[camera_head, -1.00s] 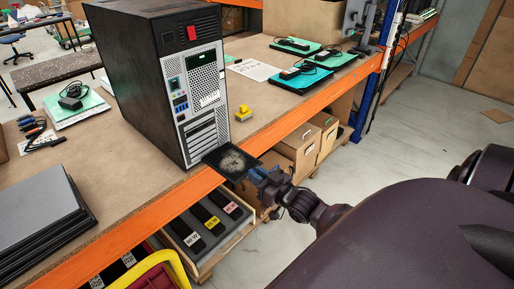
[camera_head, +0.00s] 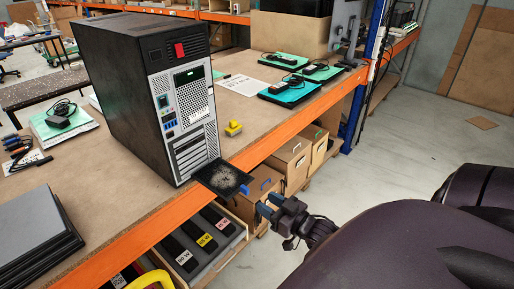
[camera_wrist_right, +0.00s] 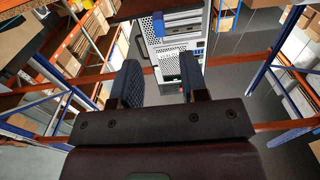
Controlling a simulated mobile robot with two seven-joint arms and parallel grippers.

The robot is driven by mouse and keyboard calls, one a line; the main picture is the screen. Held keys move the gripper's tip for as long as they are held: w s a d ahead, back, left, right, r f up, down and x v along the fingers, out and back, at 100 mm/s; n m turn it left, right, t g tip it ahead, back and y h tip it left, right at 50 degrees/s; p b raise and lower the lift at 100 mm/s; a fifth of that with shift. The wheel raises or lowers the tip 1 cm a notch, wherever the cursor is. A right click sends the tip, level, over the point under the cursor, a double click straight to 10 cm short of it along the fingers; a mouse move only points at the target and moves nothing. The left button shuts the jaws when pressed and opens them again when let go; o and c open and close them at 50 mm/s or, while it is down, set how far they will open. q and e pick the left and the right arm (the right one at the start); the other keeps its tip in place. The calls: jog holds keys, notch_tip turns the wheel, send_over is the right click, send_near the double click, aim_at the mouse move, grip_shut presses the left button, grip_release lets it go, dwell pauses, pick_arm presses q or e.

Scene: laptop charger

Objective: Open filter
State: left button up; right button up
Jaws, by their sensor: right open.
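A black computer tower (camera_head: 143,98) stands upright on the workbench, its grey perforated panel (camera_head: 188,110) facing right. A flat dark filter (camera_head: 222,177) with a dusty grey patch sticks out from the foot of that panel, over the bench edge. A small blue tab (camera_head: 245,189) shows at its outer end. My right gripper (camera_head: 267,206) is open and empty, a short way off the tab to the lower right, apart from it. In the right wrist view its two fingers (camera_wrist_right: 162,82) are spread, with the tower (camera_wrist_right: 172,45) beyond them. My left gripper is out of view.
The workbench (camera_head: 262,120) has an orange front edge. A yellow block (camera_head: 234,128) and green pads with chargers (camera_head: 289,88) lie right of the tower. Dark stacked panels (camera_head: 32,236) lie front left. Cardboard boxes (camera_head: 290,157) and a foam drawer (camera_head: 207,243) are below the bench.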

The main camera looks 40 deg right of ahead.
jog(key=shift+s+d, duration=0.15)
jog(key=shift+s, duration=1.5)
jog(key=s+a+f+g+h, duration=0.1)
jog(key=s+a+f+g, duration=0.1)
jog(key=a+f, duration=0.4)
jog(key=s+a+f+g, duration=0.2)
jog(key=a+f+g, duration=0.2)
jog(key=a+f, duration=0.2)
jog(key=shift+s+a+h, duration=0.2)
jog(key=shift+s+h, duration=0.1)
jog(key=shift+h, duration=0.1)
